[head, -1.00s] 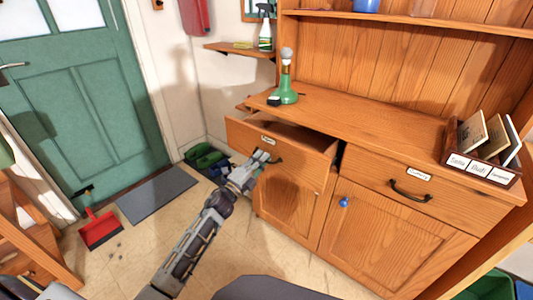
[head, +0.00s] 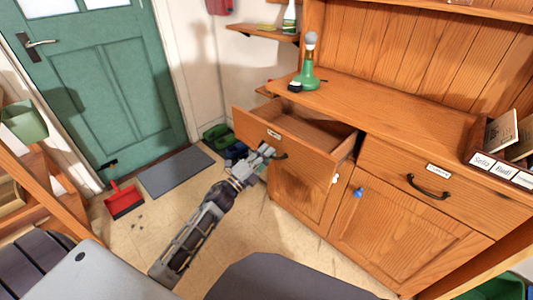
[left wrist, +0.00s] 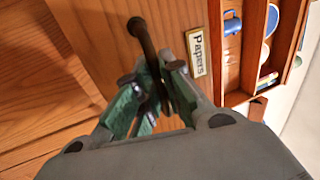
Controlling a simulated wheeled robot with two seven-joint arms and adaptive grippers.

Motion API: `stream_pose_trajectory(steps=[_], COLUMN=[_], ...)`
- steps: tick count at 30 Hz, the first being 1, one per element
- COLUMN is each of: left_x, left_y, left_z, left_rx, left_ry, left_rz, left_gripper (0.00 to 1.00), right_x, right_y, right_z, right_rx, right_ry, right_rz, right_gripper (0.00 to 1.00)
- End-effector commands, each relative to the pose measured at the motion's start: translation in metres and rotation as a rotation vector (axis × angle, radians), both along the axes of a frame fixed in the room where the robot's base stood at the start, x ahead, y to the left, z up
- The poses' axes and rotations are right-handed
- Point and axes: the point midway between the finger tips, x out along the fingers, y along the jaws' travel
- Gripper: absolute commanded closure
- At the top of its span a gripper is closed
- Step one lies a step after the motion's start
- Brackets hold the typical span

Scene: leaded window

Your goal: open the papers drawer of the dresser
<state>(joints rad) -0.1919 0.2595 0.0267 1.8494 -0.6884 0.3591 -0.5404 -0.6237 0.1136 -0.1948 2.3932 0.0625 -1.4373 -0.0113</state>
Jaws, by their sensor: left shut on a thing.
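The wooden dresser (head: 395,100) stands at the right in the head view. Its papers drawer (head: 297,134) at the left is pulled well out, and I can see into its front part. The label "Papers" (left wrist: 197,52) shows on the drawer front in the left wrist view. The dark bar handle (left wrist: 142,38) is beside the label. My left gripper (head: 266,156) is shut on this handle, and its fingers (left wrist: 157,88) close around it in the left wrist view. My right gripper is not in view.
A second drawer (head: 420,185) at the right is shut. A red dustpan (head: 123,200) and a grey mat (head: 176,172) lie on the floor by the green door (head: 105,90).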

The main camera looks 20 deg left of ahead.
Motion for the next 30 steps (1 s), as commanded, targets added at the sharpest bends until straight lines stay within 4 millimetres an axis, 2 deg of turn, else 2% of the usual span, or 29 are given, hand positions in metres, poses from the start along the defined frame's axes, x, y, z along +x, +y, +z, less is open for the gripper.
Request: stream_pose_trajectory(steps=[2,3,8,20,30], left_x=[0.000,0.000,0.000,-0.001,-0.017], left_y=[-0.001,-0.001,0.000,0.000,0.006], left_z=[-0.001,-0.001,-0.001,-0.001,-0.006], left_rx=[-0.005,-0.005,-0.003,-0.001,-0.002], left_ry=[0.003,0.003,0.002,0.002,0.003], left_rz=[-0.002,-0.002,-0.001,-0.001,0.000], left_gripper=[1.00,0.86,0.68,0.68,0.68], right_x=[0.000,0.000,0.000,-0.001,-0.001], right_y=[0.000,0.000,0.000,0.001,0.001], right_z=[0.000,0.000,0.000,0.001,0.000], right_rx=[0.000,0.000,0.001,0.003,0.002], right_ry=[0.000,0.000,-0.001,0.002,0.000], right_rz=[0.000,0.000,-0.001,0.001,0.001], right_gripper=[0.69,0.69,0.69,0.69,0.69])
